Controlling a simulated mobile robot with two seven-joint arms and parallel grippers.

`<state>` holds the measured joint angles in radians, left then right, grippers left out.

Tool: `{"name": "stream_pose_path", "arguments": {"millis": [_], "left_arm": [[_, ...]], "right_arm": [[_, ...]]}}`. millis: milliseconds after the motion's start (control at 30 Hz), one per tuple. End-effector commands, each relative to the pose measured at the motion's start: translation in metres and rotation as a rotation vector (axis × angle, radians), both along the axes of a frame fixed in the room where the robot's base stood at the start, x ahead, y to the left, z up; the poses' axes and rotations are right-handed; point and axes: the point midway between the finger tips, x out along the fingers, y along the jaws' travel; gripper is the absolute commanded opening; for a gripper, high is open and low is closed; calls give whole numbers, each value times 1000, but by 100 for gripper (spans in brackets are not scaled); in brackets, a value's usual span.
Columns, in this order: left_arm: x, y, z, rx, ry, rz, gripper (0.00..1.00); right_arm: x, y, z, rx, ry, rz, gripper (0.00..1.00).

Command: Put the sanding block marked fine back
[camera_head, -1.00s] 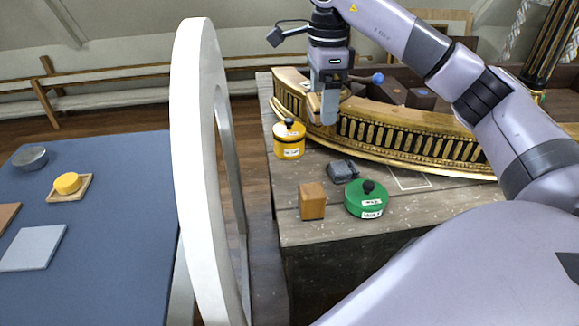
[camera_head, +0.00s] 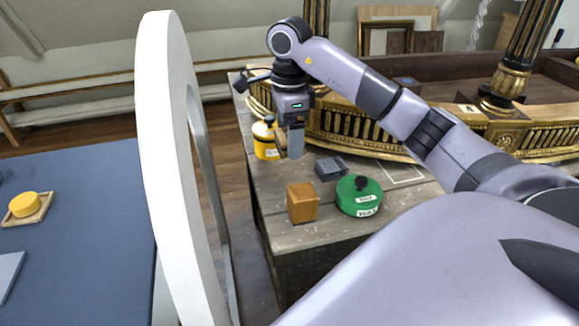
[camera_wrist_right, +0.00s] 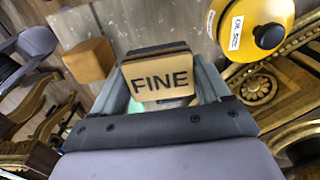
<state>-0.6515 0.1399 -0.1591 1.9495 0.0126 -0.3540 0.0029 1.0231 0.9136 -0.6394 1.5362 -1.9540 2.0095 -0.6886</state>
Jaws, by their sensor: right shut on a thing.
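The sanding block (camera_wrist_right: 160,80) is tan with a dark backing and the word FINE on its face. In the wrist view it sits between the two fingers of my right gripper (camera_wrist_right: 163,92), which is shut on it. In the head view my right gripper (camera_head: 295,148) hangs over the grey wooden bench, just right of the yellow tin and in front of the gilt rail. The block is hidden or too small to make out there. A white outlined rectangle (camera_head: 402,174) is marked on the bench, partly hidden by my right arm. My left gripper is not in view.
The yellow tin (camera_head: 266,141), a dark grey block (camera_head: 331,167), a wooden cube (camera_head: 302,203) and a green tin (camera_head: 359,197) stand on the bench (camera_head: 275,235). The gilt rail (camera_head: 365,135) curves behind. A white ring-like frame (camera_head: 160,170) stands between bench and blue table (camera_head: 85,220).

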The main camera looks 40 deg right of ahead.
Motion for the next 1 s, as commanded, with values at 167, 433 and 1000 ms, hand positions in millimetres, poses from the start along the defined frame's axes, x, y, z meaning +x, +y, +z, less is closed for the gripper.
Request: {"name": "stream_pose_path", "arguments": {"millis": [167,433,1000], "left_arm": [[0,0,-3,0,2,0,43],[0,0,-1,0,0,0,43],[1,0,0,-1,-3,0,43]], "right_arm": [[-1,0,-36,1,4,1,52],[0,0,-56,1,0,0,52],[0,0,-90,0,-1,0,80]]}}
